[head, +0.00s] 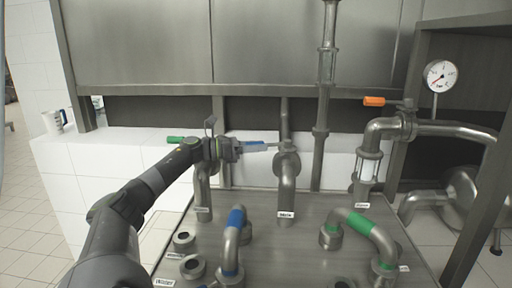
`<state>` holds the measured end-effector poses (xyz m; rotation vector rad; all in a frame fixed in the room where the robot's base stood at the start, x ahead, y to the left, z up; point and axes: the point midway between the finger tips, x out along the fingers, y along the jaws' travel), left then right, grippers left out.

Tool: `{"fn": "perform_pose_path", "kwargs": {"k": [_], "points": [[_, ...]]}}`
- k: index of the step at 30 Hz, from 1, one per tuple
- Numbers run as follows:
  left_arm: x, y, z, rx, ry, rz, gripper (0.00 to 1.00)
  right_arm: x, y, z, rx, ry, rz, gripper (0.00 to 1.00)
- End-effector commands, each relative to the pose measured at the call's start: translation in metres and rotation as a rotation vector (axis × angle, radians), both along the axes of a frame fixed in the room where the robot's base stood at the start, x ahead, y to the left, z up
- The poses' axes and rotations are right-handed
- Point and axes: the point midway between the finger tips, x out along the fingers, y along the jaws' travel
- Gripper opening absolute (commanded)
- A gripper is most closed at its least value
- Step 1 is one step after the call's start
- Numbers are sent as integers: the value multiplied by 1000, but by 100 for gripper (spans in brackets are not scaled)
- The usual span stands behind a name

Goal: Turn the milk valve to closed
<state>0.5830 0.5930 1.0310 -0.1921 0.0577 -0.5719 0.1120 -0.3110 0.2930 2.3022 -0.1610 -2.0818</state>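Three coloured valve levers show in the head view: a green lever (174,140) at the left, a blue lever (256,146) in the middle and an orange lever (374,101) at the right. The labels are too small to read, so I cannot tell which is the milk valve. The blue lever points left from the middle valve (287,160), roughly level. My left gripper (238,150) is at the free left end of the blue lever; whether its fingers are closed on it is not clear. My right gripper is out of view.
A metal panel (300,250) holds several pipe stubs, a blue-banded bent pipe (234,240) and a green-banded bent pipe (364,232). A vertical pipe (322,100) rises behind. A gauge (440,77) stands at the right. A mug (54,120) is on the white ledge at the left.

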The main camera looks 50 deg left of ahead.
Motion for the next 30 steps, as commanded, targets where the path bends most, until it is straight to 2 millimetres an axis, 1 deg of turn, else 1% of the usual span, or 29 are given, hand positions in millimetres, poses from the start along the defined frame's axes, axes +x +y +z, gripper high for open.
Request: {"fn": "perform_pose_path", "kwargs": {"k": [5, 8, 11, 16, 21, 25, 30], "points": [[0, 0, 3, 1, 0, 1, 46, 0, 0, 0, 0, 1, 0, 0], [0, 0, 12, 4, -4, 0, 46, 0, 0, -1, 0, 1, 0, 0], [0, 0, 29, 5, -4, 1, 46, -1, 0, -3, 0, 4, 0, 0], [0, 0, 64, 3, -5, 1, 46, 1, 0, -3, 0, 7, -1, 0], [1, 0, 90, 1, -3, -1, 46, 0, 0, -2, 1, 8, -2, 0], [0, 0, 99, 1, -1, -1, 46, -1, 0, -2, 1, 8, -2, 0], [0, 0, 101, 0, 0, -1, 46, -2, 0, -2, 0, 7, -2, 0]]}}
